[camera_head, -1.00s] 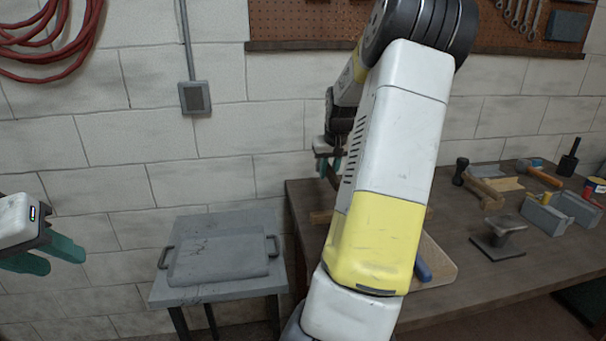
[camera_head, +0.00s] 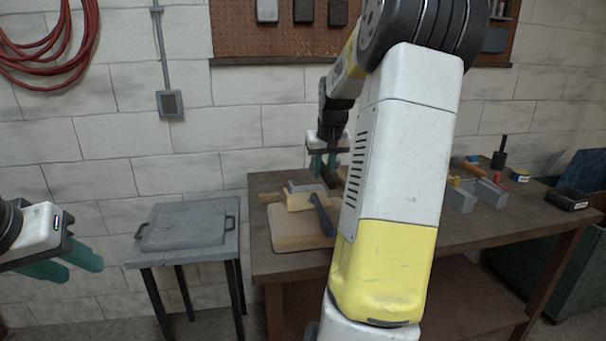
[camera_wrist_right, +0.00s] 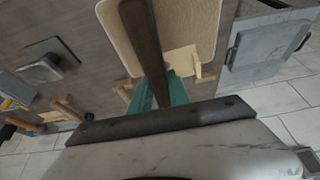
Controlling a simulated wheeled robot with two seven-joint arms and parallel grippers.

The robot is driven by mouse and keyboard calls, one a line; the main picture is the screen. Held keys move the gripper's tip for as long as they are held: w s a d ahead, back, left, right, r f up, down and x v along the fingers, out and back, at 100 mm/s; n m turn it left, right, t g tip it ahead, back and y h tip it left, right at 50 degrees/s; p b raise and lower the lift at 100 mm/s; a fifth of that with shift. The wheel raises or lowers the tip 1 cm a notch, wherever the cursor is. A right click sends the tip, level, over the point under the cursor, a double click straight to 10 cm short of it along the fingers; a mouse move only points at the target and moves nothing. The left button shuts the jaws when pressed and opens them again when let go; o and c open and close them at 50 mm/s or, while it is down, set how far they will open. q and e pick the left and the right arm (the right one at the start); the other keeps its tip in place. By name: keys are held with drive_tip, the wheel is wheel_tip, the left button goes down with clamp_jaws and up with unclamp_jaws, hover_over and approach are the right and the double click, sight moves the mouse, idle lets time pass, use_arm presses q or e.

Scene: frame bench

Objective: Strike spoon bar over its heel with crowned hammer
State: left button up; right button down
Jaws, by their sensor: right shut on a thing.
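My right gripper (camera_head: 324,172) is above the left part of the workbench, partly behind my right arm. It is shut on a dark brown bar-like thing. In the right wrist view this brown bar (camera_wrist_right: 143,40) runs up from between the teal fingers (camera_wrist_right: 170,92). I cannot tell whether it is the spoon bar or a handle. My left gripper (camera_head: 72,262) is at the left edge, open and empty, away from the bench. I cannot single out the crowned hammer; wooden-handled tools (camera_wrist_right: 68,108) lie at the left in the wrist view.
A tan board (camera_head: 300,238) with a dark blue-handled tool (camera_head: 323,214) lies at the left end of the workbench (camera_head: 262,262). A small grey table (camera_head: 165,255) holds a grey slab (camera_head: 185,226). Grey blocks (camera_head: 488,192) stand further right. My arm hides mid-bench.

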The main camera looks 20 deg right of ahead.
drive_tip(key=shift+s+d+r, duration=0.1)
drive_tip(key=shift+s, duration=0.1)
drive_tip(key=shift+f, duration=2.05)
